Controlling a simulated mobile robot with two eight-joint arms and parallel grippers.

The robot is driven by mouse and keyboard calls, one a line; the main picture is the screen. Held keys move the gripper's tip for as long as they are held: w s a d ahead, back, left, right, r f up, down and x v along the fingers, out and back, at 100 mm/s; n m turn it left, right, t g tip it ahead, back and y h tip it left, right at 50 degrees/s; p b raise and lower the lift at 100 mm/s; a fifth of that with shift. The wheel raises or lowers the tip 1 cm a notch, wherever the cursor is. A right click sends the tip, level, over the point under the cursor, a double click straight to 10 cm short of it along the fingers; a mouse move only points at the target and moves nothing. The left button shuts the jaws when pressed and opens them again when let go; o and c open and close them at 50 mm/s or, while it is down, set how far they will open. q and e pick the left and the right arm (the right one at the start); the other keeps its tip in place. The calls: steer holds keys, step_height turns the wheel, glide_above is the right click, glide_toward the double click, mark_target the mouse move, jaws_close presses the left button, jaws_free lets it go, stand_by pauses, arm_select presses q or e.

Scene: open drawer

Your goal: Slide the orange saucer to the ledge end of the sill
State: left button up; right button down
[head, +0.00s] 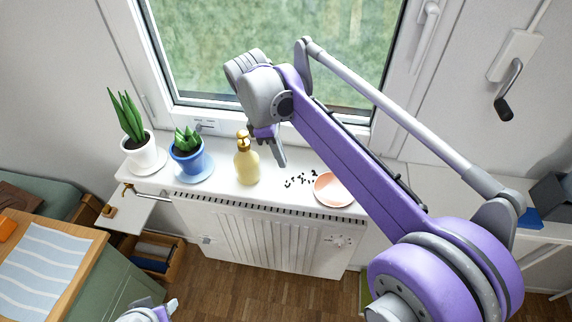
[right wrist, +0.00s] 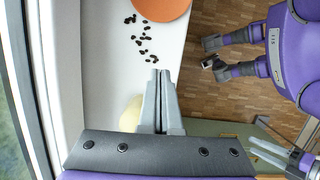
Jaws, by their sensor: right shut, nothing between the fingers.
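The orange saucer (head: 332,189) lies flat and empty on the right part of the white sill (head: 215,188), near its front edge. It also shows, cut off, at the top of the right wrist view (right wrist: 160,8). My right gripper (head: 282,163) is shut and empty, pointing down over the sill between the soap bottle and the saucer, apart from the saucer. In the right wrist view its fingertips (right wrist: 162,72) sit together, below the dark bits. My left gripper (head: 165,308) is at the bottom edge, partly cut off, away from the sill; its opening is unclear.
Dark bits (head: 298,181) are scattered left of the saucer. A yellow soap bottle (head: 246,166), a blue plant pot (head: 187,162) and a white plant pot (head: 141,153) stand further left. A lower white shelf (head: 126,213) adjoins the sill's left end. The window (head: 210,55) rises behind.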

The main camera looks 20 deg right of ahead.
mark_target(309, 192)
steer(key=x, duration=0.9)
steer(key=shift+s+d+f+b, duration=0.1)
steer(key=shift+s+f+b, duration=0.1)
steer(key=shift+s+b, duration=0.1)
steer(key=d, duration=0.1)
steer(key=s+d, duration=0.1)
steer(key=shift+s+d+f, duration=0.1)
steer(key=shift+s+d, duration=0.15)
steer(key=shift+d, duration=0.15)
steer(key=shift+s+d, duration=0.15)
steer(key=shift+d, duration=0.25)
steer(key=s+d, duration=0.2)
steer(key=d, duration=0.1)
steer(key=s+d, duration=0.2)
steer(key=d, duration=0.2)
steer(key=s+d, duration=0.2)
steer(key=d, duration=0.1)
steer(key=shift+d, duration=0.4)
steer(key=shift+w+a, duration=0.1)
steer(key=shift+a, duration=0.05)
